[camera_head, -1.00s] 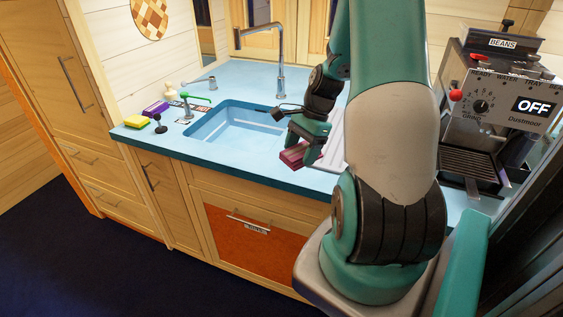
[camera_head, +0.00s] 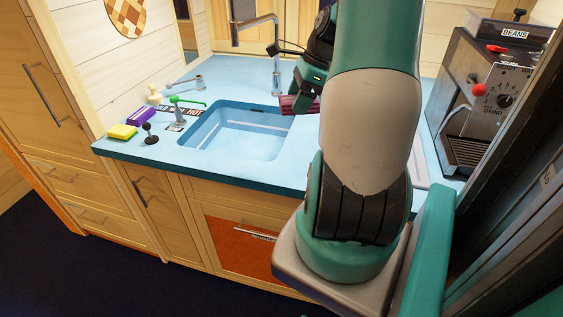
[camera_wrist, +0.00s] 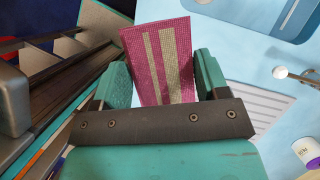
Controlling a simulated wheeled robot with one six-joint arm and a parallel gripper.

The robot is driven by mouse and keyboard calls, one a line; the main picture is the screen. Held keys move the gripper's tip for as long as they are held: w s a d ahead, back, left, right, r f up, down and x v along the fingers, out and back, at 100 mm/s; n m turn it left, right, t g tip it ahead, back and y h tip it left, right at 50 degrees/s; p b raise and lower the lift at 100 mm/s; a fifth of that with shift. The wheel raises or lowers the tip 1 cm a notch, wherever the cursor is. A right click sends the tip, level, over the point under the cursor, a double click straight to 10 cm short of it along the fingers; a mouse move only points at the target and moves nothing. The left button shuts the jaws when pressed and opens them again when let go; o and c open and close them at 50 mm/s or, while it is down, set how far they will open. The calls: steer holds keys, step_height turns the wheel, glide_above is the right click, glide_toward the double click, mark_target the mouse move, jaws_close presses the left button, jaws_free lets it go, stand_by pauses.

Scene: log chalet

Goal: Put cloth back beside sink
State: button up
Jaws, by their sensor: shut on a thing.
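The cloth (camera_wrist: 160,62) is dark pink with pale stripes and looks flat and stiff in the wrist view. My gripper (camera_wrist: 158,82) is shut on it, with a green finger on each side. In the head view the cloth (camera_head: 299,104) shows at the tip of my gripper (camera_head: 303,92), near the right edge of the sink (camera_head: 238,132). It appears raised above the counter. The sink is a blue basin set in a light blue counter (camera_head: 190,166). My arm hides the counter to the right of the sink.
A tall faucet (camera_head: 276,60) stands behind the sink. A coffee machine (camera_head: 480,100) is at the right.

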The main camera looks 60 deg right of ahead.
mark_target(290, 168)
steer(key=f+p, duration=0.2)
steer(key=f, duration=1.8)
steer(key=shift+w, duration=0.2)
steer(key=o, duration=0.8)
steer(key=shift+f, duration=0.15)
